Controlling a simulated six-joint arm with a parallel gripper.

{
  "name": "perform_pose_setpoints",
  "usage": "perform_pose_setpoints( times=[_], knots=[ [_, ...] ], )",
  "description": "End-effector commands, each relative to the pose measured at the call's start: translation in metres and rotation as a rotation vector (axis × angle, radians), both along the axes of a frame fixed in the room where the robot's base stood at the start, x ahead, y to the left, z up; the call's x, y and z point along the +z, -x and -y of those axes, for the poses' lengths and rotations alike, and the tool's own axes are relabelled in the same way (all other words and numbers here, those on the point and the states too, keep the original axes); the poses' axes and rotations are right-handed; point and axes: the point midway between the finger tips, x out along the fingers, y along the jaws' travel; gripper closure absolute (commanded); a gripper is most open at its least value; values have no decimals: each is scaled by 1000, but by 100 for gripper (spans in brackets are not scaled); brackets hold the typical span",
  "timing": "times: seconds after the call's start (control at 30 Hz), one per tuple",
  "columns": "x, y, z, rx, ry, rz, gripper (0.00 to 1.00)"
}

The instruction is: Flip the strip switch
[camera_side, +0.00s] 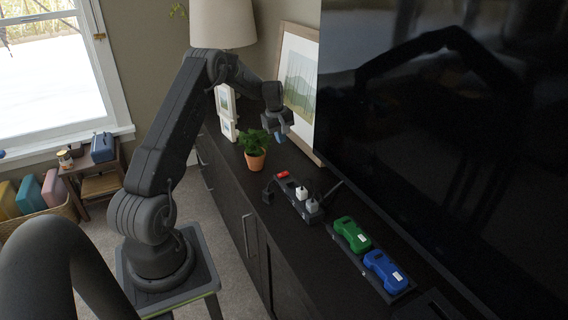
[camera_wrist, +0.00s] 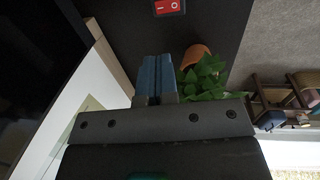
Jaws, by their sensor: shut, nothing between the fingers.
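The power strip (camera_side: 298,199) lies on the dark cabinet top, with white and grey plugs in it. Its red rocker switch (camera_side: 282,175) is at the strip's far end. In the wrist view the red switch (camera_wrist: 168,7) shows at the top edge, marked with a line and a circle, partly cut off by the frame. My gripper (camera_side: 280,138) is above the cabinet, apart from the switch and higher than it, near the potted plant. In the wrist view my gripper's blue fingers (camera_wrist: 155,76) are together with nothing between them.
A potted plant (camera_side: 255,155) stands left of the strip; it also shows in the wrist view (camera_wrist: 203,78). A leaning picture frame (camera_side: 299,90) and a large dark screen (camera_side: 440,130) stand behind. Green (camera_side: 352,233) and blue (camera_side: 385,270) devices sit to the right.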

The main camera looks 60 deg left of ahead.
Motion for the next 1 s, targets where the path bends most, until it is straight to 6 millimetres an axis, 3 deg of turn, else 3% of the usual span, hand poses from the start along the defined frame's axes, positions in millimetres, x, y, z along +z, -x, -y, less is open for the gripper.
perform_pose_setpoints(
  times=[0.23, 0.7, 1.0],
  knots=[
    [-17, -2, 1, -1, 2, -2, 100],
    [-109, -15, 1, -1, 2, -2, 100],
    [-137, -19, 0, -1, 0, 1, 100]
  ],
)
